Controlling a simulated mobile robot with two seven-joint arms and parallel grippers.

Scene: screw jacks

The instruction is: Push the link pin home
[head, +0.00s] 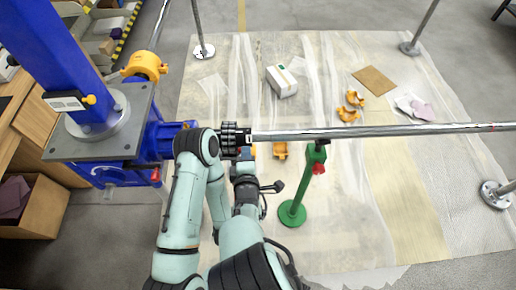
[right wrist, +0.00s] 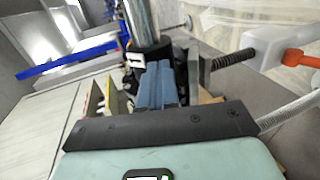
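A blue screw jack (head: 50,45) with a grey flange plate (head: 135,115) stands at the left of the head view. A black ribbed coupling (head: 231,137) joins its side to a long steel shaft (head: 385,131) running right. My right gripper (head: 247,157) is just below and beside the coupling, small and partly hidden. In the right wrist view, blue-grey ribbed pieces (right wrist: 157,86) lie ahead of the dark gripper body, below a steel cylinder (right wrist: 141,20). I cannot tell whether they are finger pads or something held. I cannot make out the link pin. My left gripper cannot be made out.
A green stand (head: 293,212) with a red knob supports the shaft close to my right arm. Orange brackets (head: 280,150) and a white box (head: 281,81) lie on the sheeted floor. A wooden bench (head: 35,120) stands at the left. The sheet beyond the shaft has free room.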

